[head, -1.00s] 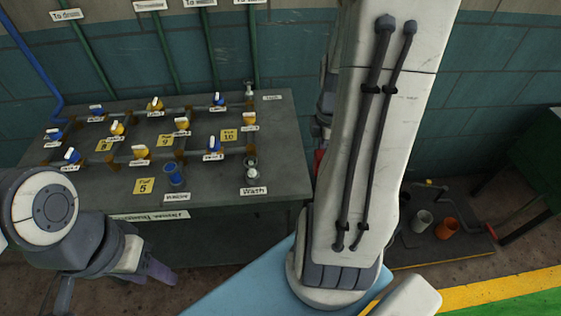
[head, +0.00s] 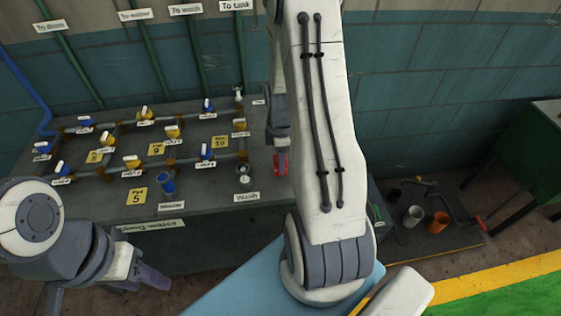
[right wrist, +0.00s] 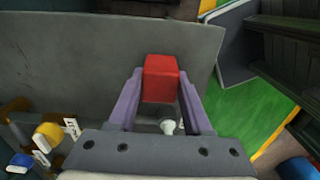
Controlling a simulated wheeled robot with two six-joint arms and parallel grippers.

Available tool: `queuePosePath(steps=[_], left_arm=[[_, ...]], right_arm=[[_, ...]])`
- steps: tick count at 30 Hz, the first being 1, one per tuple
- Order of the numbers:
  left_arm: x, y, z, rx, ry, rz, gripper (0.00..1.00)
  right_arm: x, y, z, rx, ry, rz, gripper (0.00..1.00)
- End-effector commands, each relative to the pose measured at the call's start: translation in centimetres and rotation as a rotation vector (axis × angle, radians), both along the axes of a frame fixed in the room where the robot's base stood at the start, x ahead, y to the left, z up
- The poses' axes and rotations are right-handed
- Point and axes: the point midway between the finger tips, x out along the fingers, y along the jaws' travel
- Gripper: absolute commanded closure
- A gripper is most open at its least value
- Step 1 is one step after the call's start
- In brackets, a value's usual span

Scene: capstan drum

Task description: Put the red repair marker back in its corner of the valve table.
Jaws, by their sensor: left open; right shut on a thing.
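The red repair marker (head: 281,165) is a small red block, held between the fingers of my right gripper (head: 280,153) at the right end of the grey valve table (head: 215,183). In the right wrist view the marker (right wrist: 161,78) sits between both fingertips, in front of the grey tabletop (right wrist: 75,48). I cannot tell whether it touches the tabletop. My right arm hides part of the wall behind. My left gripper (head: 150,277) is open and empty, low in front of the table's front left.
A white-topped fitting (head: 244,180) stands left of the marker.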

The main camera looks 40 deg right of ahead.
Motion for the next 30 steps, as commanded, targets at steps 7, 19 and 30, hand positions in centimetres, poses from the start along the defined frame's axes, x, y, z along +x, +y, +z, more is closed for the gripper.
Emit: queuePosePath(steps=[7, 19, 30], left_arm=[[0.0, 0.0, 0.3, 0.0, 0.0, 0.0, 0.5], [0.0, 0.0, 0.1, 0.0, 0.0, 0.0, 0.5], [0.0, 0.0, 0.5, 0.0, 0.0, 0.0, 0.5]], right_arm=[[0.0, -0.1, -1.6, -0.001, -0.001, 0.0, 1.0], [0.0, -0.1, -1.9, -0.001, -0.002, 0.0, 0.21], [0.0, -0.1, -1.3, -0.001, -0.002, 0.0, 0.21]])
